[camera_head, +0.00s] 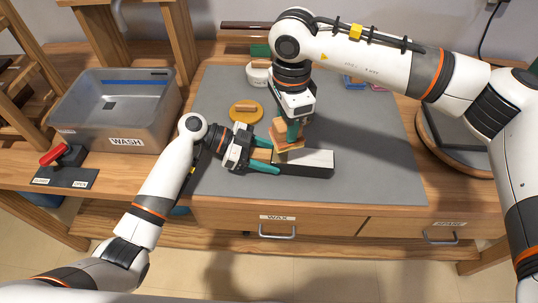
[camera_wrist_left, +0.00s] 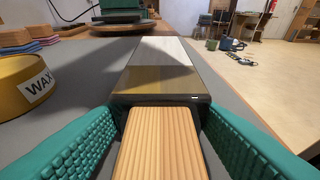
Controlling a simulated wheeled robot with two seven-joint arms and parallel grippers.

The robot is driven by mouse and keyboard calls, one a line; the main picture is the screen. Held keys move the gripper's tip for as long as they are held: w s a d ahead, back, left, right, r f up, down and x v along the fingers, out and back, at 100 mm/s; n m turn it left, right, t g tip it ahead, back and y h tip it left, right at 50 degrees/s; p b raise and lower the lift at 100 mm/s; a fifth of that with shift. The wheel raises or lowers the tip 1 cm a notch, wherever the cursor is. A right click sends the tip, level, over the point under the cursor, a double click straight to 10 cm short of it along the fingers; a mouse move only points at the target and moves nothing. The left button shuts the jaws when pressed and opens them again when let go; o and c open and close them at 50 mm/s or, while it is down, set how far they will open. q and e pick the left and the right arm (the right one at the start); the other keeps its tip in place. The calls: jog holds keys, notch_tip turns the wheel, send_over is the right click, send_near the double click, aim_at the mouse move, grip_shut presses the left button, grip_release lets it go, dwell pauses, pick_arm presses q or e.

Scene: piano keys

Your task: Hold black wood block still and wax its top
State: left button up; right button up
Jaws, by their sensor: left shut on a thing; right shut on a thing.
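The black wood block (camera_head: 310,170) lies on the grey mat. Its dark sides and end also show in the left wrist view (camera_wrist_left: 160,99). Its top is yellow-brown near my left gripper and whitish farther off. My left gripper (camera_head: 264,160) is shut on the block's left end. In the left wrist view its teal fingers flank a ridged light wood piece against that end; I cannot tell whether it is part of the block. My right gripper (camera_head: 292,133) points down, shut on a tan wooden pad (camera_head: 286,144) over the block's left part. Contact with the top is unclear.
A yellow wax tin (camera_head: 246,111) and a white ring-shaped container (camera_head: 258,73) stand behind. A grey wash tub (camera_head: 113,110) and a red-handled lever (camera_head: 62,154) are at left. A round stand (camera_head: 460,143) is at right. The front right mat (camera_head: 385,185) is clear.

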aim_at(287, 144)
jog(key=shift+s+f, duration=0.35)
jog(key=shift+f, duration=0.25)
jog(key=shift+f, duration=0.1)
jog(key=shift+f, duration=1.75)
jog(key=shift+f, duration=0.65)
